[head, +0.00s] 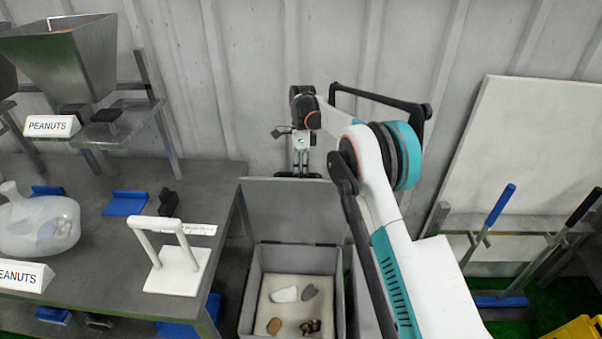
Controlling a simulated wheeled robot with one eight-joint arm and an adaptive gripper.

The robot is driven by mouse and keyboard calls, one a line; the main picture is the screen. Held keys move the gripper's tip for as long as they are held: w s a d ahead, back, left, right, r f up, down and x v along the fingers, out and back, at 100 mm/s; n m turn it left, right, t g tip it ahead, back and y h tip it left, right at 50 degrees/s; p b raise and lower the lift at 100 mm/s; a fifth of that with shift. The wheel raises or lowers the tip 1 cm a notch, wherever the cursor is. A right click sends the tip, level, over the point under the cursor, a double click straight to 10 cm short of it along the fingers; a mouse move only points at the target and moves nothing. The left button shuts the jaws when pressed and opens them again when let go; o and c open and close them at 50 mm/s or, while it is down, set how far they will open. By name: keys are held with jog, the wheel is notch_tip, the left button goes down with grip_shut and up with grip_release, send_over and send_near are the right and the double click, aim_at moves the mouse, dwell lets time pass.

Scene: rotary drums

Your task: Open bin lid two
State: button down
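A grey bin (252,290) stands on the floor right of the table, open at the top. Its grey lid (290,208) stands raised behind the opening. Several stone-like pieces lie on the pale bottom inside. My gripper (300,172) points down at the top edge of the raised lid. I cannot tell whether it touches the lid, and its fingertips are too small and partly hidden to judge. A second grey surface (362,297), perhaps another bin, shows right of the open bin, mostly hidden by my arm. I see no number on either.
At left, a metal table (110,175) holds a hopper (68,55), a glass jar (38,225), a white stand (178,262) and PEANUTS signs (52,126). At right, blue- and black-handled tools (500,205) lean by a white board (535,145). A corrugated wall closes the back.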

jog(key=shift+f, duration=0.2)
jog(key=c, duration=1.8)
grip_release()
jog(key=o, duration=0.3)
jog(key=shift+w+f, duration=0.1)
jog(key=shift+w, duration=0.1)
jog(key=shift+o, duration=0.2)
jog(key=shift+s+r, duration=0.15)
jog(key=shift+r, duration=0.05)
jog(key=v, duration=0.7)
jog(key=shift+r, duration=0.15)
